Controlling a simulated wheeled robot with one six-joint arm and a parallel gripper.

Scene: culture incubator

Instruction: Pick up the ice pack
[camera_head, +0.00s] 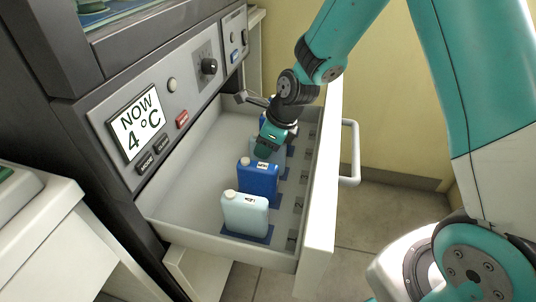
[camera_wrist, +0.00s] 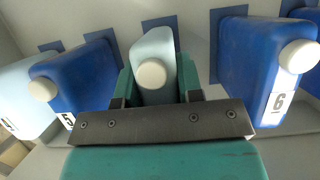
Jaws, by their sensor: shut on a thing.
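My gripper (camera_head: 274,142) is down in the open drawer. In the wrist view, its teal fingers (camera_wrist: 156,85) are shut on both sides of a pale blue ice pack (camera_wrist: 155,48) with a white cap. The pack is upright, and my gripper hides its lower part. I cannot tell whether it touches the drawer floor. A blue ice pack (camera_head: 258,179) and a pale ice pack (camera_head: 245,214) stand in front of my gripper in the head view. Another blue pack (camera_wrist: 250,65), labelled 6, stands to the right in the wrist view.
The drawer (camera_head: 185,200) is pulled out, with its front panel (camera_head: 322,190) and handle (camera_head: 351,152) on the right. The panel above has a screen (camera_head: 137,122) reading "NOW 4 °C". Dark blue pads mark places on the drawer floor. A white cabinet (camera_head: 40,225) stands at left.

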